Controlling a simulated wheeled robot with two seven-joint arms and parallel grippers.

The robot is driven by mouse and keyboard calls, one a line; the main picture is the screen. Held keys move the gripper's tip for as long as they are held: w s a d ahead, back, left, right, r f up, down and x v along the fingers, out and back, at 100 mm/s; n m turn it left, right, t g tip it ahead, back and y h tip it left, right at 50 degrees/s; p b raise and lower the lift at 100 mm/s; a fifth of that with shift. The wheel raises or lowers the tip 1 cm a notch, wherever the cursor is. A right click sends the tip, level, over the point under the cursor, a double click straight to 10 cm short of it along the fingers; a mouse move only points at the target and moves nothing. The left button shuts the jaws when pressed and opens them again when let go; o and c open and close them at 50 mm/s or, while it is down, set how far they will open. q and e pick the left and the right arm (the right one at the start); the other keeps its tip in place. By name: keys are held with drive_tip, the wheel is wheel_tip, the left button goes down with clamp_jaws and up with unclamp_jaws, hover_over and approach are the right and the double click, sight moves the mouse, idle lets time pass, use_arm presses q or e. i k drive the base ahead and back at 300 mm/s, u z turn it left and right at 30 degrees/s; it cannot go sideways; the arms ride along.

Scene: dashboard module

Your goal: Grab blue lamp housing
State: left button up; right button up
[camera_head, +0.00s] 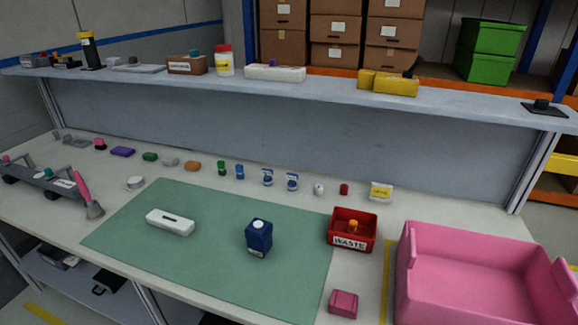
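A dark blue block-shaped housing (259,240) with a white round spot on top and a small pale label low on its front stands upright on the green mat (200,265). It is right of the mat's middle, and nothing touches it. It looks like the blue lamp housing. A smaller blue piece (240,172) stands in the row at the back of the table. Neither of my grippers shows in the head view.
A white oblong part (170,222) lies on the mat to the left. A red bin marked WASTE (352,243), a dark pink block (343,304) and a large pink crate (408,290) are on the right. Several small parts line the back. A shelf (330,92) runs above.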

sight(258, 234)
drive_tip(key=k, duration=1.15)
drive_tip(key=u, duration=1.15)
drive_tip(key=i, duration=1.05)
drive_tip(key=z, duration=0.6)
drive_tip(key=i, duration=0.55)
drive_tip(key=z, duration=0.55)
